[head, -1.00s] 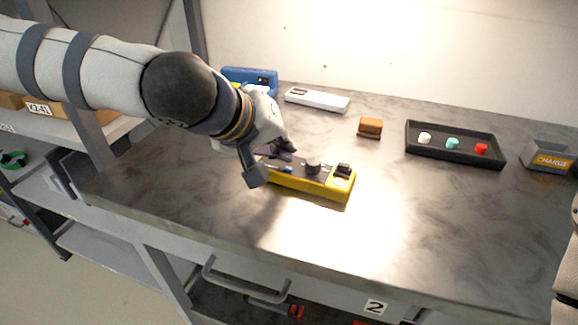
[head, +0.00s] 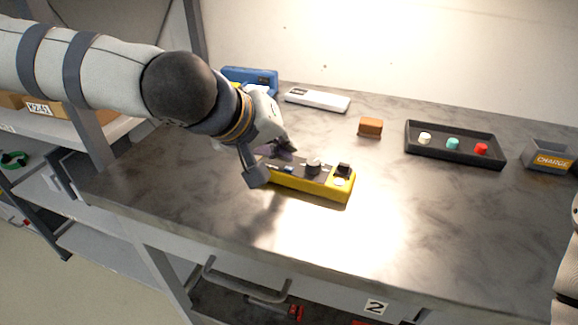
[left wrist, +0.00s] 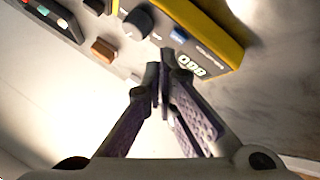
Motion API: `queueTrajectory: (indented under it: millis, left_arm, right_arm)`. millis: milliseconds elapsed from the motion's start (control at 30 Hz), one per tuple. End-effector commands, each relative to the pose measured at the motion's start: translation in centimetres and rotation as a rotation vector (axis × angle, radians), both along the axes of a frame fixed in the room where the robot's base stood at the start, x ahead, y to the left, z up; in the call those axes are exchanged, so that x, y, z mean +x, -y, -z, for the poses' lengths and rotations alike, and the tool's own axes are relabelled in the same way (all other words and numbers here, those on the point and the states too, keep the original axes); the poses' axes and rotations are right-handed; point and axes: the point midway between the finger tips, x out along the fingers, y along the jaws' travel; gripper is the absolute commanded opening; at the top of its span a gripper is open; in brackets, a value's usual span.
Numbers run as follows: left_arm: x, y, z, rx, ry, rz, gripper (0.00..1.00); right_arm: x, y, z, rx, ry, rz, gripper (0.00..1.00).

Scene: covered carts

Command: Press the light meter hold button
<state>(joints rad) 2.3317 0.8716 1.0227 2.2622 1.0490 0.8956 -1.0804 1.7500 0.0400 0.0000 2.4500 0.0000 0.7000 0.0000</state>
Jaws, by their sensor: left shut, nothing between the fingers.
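The yellow meter (head: 312,190), which I take for the light meter, lies on the grey worktop. It has a dark face with a round black dial (head: 313,167). In the left wrist view the meter (left wrist: 232,42) fills the top, with its dial (left wrist: 137,22), a small blue button (left wrist: 178,35) and a lit display (left wrist: 191,66). My left gripper (head: 284,154) is shut and empty over the meter's left end. In the left wrist view its fingertips (left wrist: 166,66) are close to the display and blue button; I cannot tell whether they touch. My right gripper is not in view.
A brown block (head: 370,127), a white device (head: 317,100) and a blue device (head: 250,77) sit behind the meter. A black tray (head: 455,160) with coloured knobs and a grey CHARGE bin (head: 549,158) stand at right. The worktop in front of the meter is clear.

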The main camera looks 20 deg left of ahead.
Motion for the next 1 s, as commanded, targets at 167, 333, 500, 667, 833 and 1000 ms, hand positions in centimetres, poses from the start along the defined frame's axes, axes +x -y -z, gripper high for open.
queueTrajectory:
  millis: [167, 333, 500, 667, 833, 1000]
  left_arm:
    - [0.0, 0.0, 0.3, 0.000, 0.002, 0.001, 0.00]
    - [0.0, 0.0, 0.8, 0.000, 0.002, 0.000, 0.00]
    - [0.0, 0.0, 0.9, 0.000, 0.000, 0.000, 0.00]
    - [0.0, 0.0, 0.9, 0.000, 0.000, 0.000, 0.00]
    - [0.0, 0.0, 1.1, 0.000, 0.000, 0.000, 0.00]
    - [0.0, 0.0, 1.3, 0.000, 0.001, -0.001, 0.00]
  right_arm:
    - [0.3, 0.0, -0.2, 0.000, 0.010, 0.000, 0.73]
    - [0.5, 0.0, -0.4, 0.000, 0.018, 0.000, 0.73]
    - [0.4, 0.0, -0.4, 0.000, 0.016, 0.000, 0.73]
    - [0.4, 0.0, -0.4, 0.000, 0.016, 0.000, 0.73]
    - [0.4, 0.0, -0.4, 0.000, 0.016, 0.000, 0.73]
    - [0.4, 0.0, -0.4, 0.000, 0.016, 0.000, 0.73]
